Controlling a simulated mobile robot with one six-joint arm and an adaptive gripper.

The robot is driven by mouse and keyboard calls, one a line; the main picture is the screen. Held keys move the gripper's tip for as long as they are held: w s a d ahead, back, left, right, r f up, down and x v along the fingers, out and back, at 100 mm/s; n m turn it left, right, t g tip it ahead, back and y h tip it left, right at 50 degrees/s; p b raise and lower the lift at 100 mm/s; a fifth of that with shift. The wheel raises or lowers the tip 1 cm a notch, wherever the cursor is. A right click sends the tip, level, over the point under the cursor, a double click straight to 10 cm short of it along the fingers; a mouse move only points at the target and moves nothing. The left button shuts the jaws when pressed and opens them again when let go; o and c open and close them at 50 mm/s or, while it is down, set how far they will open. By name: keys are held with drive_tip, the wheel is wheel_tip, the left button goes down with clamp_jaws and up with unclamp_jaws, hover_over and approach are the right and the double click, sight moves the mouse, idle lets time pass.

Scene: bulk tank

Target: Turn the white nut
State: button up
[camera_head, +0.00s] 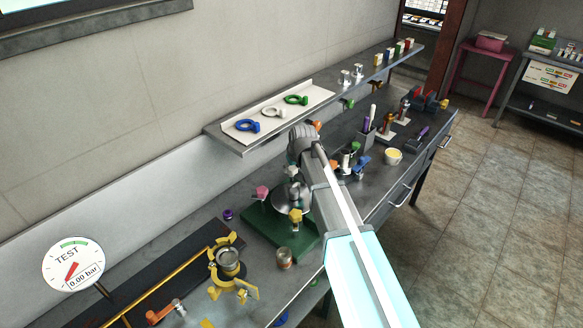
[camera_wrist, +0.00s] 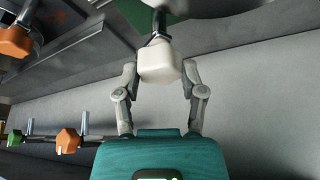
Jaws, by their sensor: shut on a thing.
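The white nut (camera_wrist: 158,62) is a rounded block on a dark stem, in the upper middle of the wrist view. My gripper (camera_wrist: 160,72) has one finger on each side of it and is shut on it. The dark stem runs up from the nut toward a green surface. In the head view my arm reaches over a round metal lid on a green base (camera_head: 306,243), and hides part of it. I cannot clearly make out the white nut there. A pink nut (camera_head: 262,192) and a yellow nut (camera_head: 296,215) stand around the lid.
Orange (camera_wrist: 68,140) and green (camera_wrist: 15,138) nuts show at the left of the wrist view. A shelf (camera_head: 225,140) with coloured ring spanners runs along the wall. Yellow clamp parts (camera_head: 240,290) and a small jar (camera_head: 285,258) stand near the base. A pressure gauge (camera_head: 73,264) is at left.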

drive_tip(key=shift+n+g+y, duration=0.3)
drive_tip(key=shift+n, duration=0.5)
drive_tip(key=o, duration=1.1)
drive_tip(key=shift+d, duration=0.1)
drive_tip(key=shift+o, duration=0.2)
drive_tip(key=shift+m, duration=0.6)
